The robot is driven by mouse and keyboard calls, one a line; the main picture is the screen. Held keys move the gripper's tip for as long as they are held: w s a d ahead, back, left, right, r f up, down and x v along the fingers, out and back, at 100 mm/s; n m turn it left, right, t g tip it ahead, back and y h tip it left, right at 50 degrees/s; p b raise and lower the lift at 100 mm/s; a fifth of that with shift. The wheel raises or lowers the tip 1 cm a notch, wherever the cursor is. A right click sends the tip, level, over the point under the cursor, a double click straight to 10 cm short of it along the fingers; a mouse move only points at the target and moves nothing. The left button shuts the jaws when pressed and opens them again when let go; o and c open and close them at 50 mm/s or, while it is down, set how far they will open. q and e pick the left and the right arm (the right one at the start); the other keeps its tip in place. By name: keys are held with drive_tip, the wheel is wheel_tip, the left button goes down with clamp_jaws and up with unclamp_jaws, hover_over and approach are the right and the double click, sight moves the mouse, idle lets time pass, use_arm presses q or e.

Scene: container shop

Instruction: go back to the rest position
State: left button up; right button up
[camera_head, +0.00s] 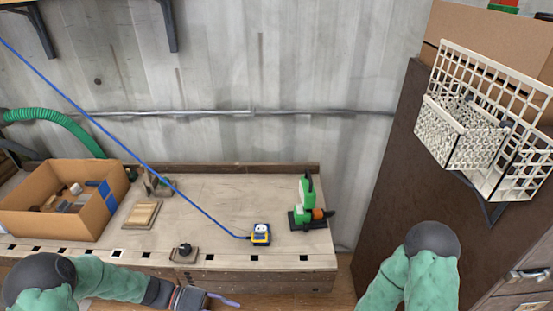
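My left arm comes in from the lower left, and my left gripper (206,299) is low in the head view, in front of the workbench's front edge. A thin purple piece shows at its tip; I cannot tell whether it is a finger or something held. Whether this gripper is open or shut is unclear. My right arm shows at the lower right, bent downward, and its gripper is outside the picture. The workbench (215,205) stands against the wall beyond both arms.
A brown cabinet (400,170) with a white basket (465,135) stands at right.

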use_arm(q)
drive_tip(key=s+d+f+y, duration=0.1)
drive_tip(key=s+f+y, duration=0.2)
drive_tip(key=f, duration=0.3)
drive_tip(key=s+d+f+n+t+y, duration=0.1)
drive_tip(key=s+f+y, duration=0.1)
drive_tip(key=f+y, duration=0.2)
drive_tip(key=s+d+f+t+y+p, duration=0.1)
drive_tip(key=s+f+y, duration=0.2)
drive_tip(key=f, duration=0.6)
drive_tip(key=shift+s+d+n+y, duration=0.3)
drive_tip(key=shift+n+y, duration=0.1)
